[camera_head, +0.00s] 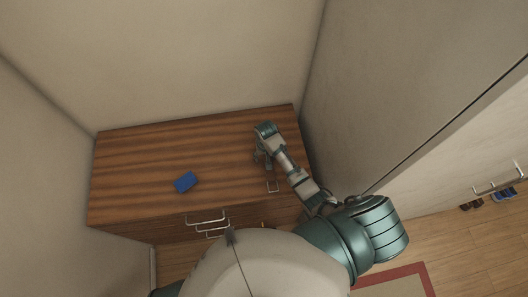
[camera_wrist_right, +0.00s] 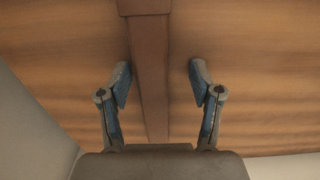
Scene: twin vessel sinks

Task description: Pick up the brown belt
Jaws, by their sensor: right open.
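The brown belt (camera_wrist_right: 151,75) shows in the right wrist view as a flat strip lying on the wooden top, with a wider band across its upper part. My right gripper (camera_wrist_right: 160,80) is open, with one finger on each side of the strip and no visible grip on it. In the head view my right gripper (camera_head: 262,158) is over the right part of the dresser top, and the belt is hard to make out under it. My left gripper is not in view.
The wooden dresser (camera_head: 140,165) stands between walls, with metal handles (camera_head: 207,219) on its front. A small blue object (camera_head: 186,182) lies on its top, left of my right gripper. The top's left and back are clear. Shoes (camera_head: 503,194) are at the far right.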

